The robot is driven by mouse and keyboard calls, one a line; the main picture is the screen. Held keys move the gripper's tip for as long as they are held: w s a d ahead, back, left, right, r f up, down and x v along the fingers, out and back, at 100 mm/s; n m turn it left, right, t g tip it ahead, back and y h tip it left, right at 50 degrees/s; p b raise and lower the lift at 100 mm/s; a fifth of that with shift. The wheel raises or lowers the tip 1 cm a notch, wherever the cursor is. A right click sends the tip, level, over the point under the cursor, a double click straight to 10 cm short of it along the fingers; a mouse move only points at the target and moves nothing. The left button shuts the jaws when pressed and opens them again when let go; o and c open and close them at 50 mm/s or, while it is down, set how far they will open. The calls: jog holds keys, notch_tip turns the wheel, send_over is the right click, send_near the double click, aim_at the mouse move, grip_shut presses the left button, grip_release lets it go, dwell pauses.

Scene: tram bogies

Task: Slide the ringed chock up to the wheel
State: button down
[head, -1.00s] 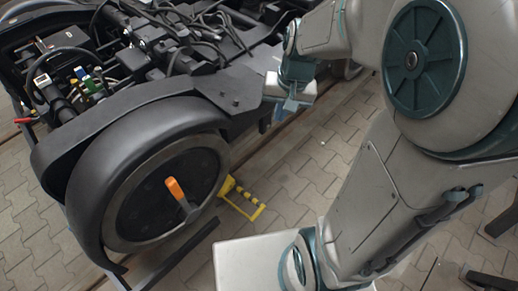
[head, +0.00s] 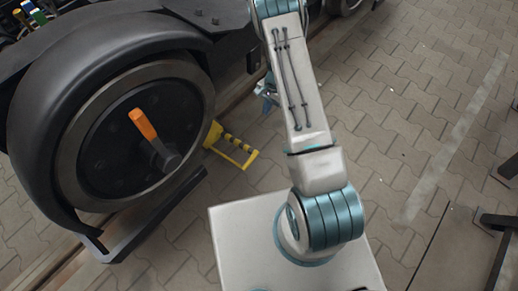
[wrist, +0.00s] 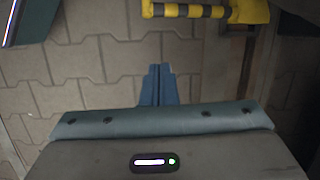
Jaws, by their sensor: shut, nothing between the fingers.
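The chock (head: 213,134) is yellow, with a yellow-and-black striped handle frame (head: 236,152). It lies on the paving beside the lower right edge of the large black wheel (head: 105,135). Part of it is hidden by the wheel, and I cannot tell whether they touch. In the wrist view the striped bar (wrist: 188,11) and yellow body (wrist: 250,10) show at the top edge, cut off. My gripper (wrist: 158,70) is shut and empty, its blue fingers together, short of the striped bar. In the head view my gripper (head: 266,98) is partly behind my arm, beyond the chock.
An orange lever (head: 144,124) sticks out from the wheel hub. A dark bar (head: 150,218) runs low along the near side of the wheel. The paving right of my arm is clear, up to dark metal stands (head: 500,222) at the right edge.

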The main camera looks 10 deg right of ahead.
jog(key=s+b+x, duration=0.2)
jog(key=b+x, duration=0.4)
jog(key=x, duration=1.3)
jog(key=shift+a+r+m, duration=0.15)
jog(key=shift+a+m, duration=0.1)
jog(key=shift+m, duration=0.05)
jog(key=shift+s, duration=0.1)
